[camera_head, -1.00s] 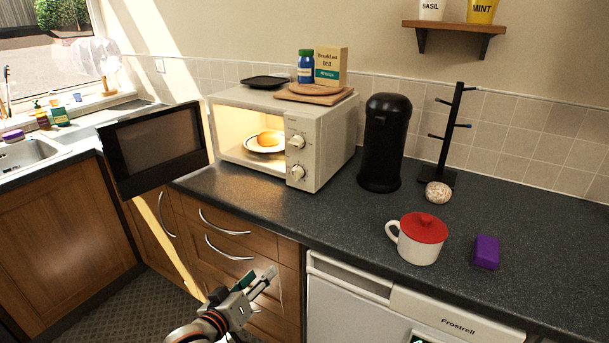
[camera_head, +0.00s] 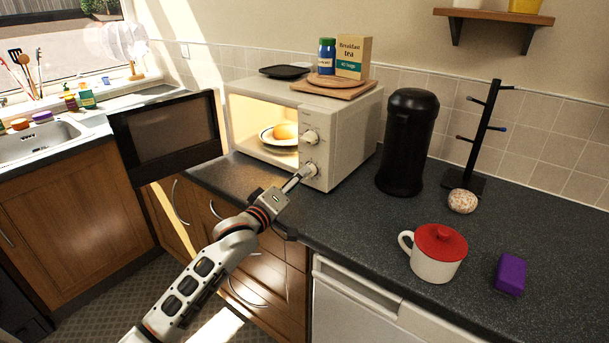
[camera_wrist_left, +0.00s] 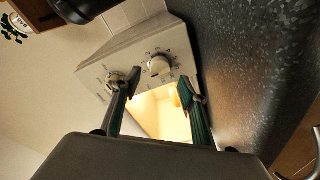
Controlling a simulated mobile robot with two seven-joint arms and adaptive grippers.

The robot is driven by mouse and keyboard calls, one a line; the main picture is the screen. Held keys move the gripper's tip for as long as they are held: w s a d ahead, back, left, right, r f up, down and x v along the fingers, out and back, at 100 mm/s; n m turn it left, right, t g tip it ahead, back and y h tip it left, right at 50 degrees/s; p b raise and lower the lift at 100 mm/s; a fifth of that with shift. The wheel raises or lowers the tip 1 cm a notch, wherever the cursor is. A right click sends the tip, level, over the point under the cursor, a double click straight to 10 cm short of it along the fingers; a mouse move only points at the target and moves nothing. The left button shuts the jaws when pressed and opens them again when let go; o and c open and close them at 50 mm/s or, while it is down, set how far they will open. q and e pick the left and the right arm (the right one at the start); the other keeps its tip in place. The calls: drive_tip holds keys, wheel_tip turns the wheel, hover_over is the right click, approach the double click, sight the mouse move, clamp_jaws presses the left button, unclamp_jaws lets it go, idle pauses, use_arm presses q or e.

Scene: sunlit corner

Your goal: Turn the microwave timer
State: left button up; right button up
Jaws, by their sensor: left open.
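The white microwave (camera_head: 352,135) stands on the counter with its door (camera_head: 165,135) swung open to the left and its inside lit. Its right panel has an upper knob (camera_head: 309,137) and a lower knob (camera_head: 310,170); their labels are too small to read. My left gripper (camera_head: 300,177) is open at the lower knob in the head view. In the left wrist view, the lower knob (camera_wrist_left: 160,65) shows between and just beyond the spread fingers (camera_wrist_left: 160,82). One finger overlaps the upper knob (camera_wrist_left: 115,78) there. Contact cannot be told. My right gripper is not in view.
A plate (camera_head: 272,146) with a round food item is inside the microwave. A tea box (camera_head: 353,56) and jar (camera_head: 327,56) stand on boards on top. A black canister (camera_head: 405,140), mug tree (camera_head: 484,140) and red-lidded mug (camera_head: 435,262) are to the right.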

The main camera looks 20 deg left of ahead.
use_arm(q)
drive_tip(key=shift+x, duration=1.25)
drive_tip(key=shift+w+d, duration=0.25)
drive_tip(key=shift+w, duration=0.35)
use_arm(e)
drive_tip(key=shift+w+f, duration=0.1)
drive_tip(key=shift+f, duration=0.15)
use_arm(q)
drive_tip(key=c, duration=1.1)
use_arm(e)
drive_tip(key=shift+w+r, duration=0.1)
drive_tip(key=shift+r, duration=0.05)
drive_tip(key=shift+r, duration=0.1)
